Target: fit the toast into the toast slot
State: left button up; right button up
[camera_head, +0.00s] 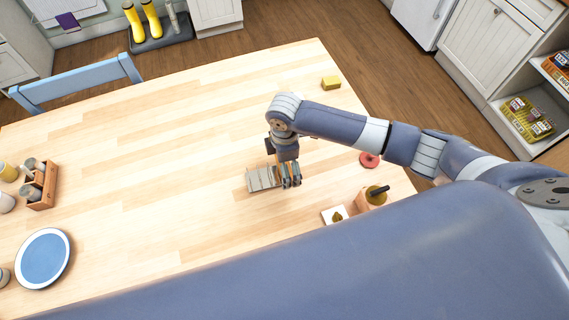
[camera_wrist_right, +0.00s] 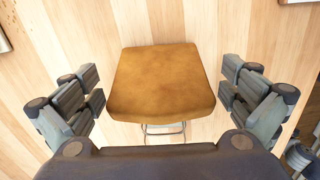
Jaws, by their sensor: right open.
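The toast (camera_wrist_right: 162,80) is a golden-brown slice, seen in the right wrist view between the spread fingers of my right gripper (camera_head: 288,173). A gap shows on both sides of it, so the gripper is open and not touching it. A silver wire rack (camera_head: 261,179) stands on the table under and beside the gripper in the head view. Part of its wire (camera_wrist_right: 164,129) shows below the toast's near edge in the wrist view. The gripper hides the toast in the head view. I cannot tell whether the toast sits in a slot. My left gripper is not in view.
On the light wooden table (camera_head: 160,150) are a yellow block (camera_head: 331,83), a red ring-shaped item (camera_head: 369,160), a wooden holder with a dark-handled pot (camera_head: 372,198), a blue plate (camera_head: 43,258) and a wooden caddy (camera_head: 42,186). The table's middle left is clear.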

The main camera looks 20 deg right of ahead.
jog(key=shift+f, duration=0.3)
jog(key=c, duration=0.7)
jog(key=shift+r, duration=0.1)
